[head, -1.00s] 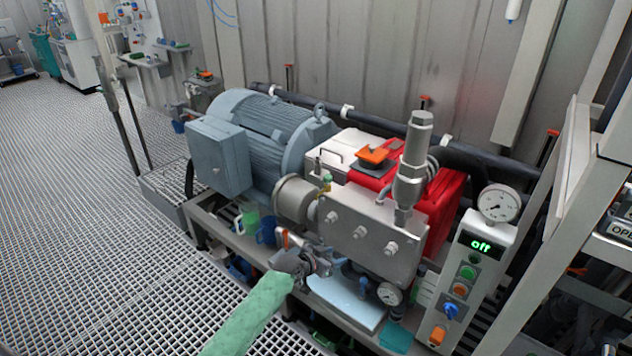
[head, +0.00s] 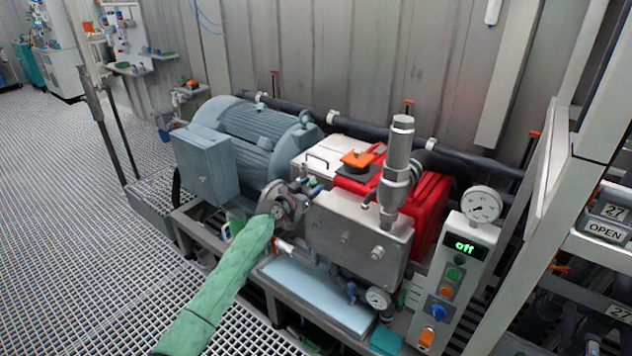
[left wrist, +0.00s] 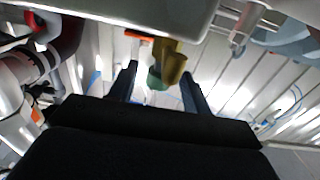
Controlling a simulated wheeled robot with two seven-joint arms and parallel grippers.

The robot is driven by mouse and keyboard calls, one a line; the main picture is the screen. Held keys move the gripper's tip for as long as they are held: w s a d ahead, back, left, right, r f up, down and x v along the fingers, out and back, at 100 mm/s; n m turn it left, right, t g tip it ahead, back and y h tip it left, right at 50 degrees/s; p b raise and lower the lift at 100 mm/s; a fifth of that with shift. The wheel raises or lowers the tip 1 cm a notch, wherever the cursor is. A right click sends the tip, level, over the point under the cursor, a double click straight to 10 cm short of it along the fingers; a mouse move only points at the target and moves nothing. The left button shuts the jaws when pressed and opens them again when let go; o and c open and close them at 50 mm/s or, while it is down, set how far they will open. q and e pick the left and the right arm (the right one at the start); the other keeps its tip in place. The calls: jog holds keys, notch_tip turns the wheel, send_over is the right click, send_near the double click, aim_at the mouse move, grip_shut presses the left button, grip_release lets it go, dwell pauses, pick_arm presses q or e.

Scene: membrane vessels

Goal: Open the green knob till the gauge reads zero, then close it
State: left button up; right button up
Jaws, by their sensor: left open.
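The green knob (left wrist: 155,79) sits on a brass valve body (left wrist: 173,62) in the left wrist view. My left gripper (left wrist: 159,76) is open, and the knob appears between its two fingers; I cannot tell whether they touch it. In the head view my left gripper (head: 297,194) is at the left end of the steel pump block, and largely hides the valve. A round white gauge (head: 482,204) stands on top of the control panel, and a smaller gauge (head: 377,298) sits low on the pump; both needles are too small to read. My right gripper is not in view.
The steel pump block (head: 358,232) and blue-grey motor (head: 255,135) flank the gripper. The control panel (head: 447,275) shows green "off" lettering. A light blue mat (head: 318,297) lies below the pump. Open grating floor (head: 110,230) lies to the left.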

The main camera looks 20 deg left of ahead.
pick_arm(q)
jog(key=shift+x, duration=1.5)
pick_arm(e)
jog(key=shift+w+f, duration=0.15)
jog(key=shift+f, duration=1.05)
pick_arm(q)
jog(key=c, duration=1)
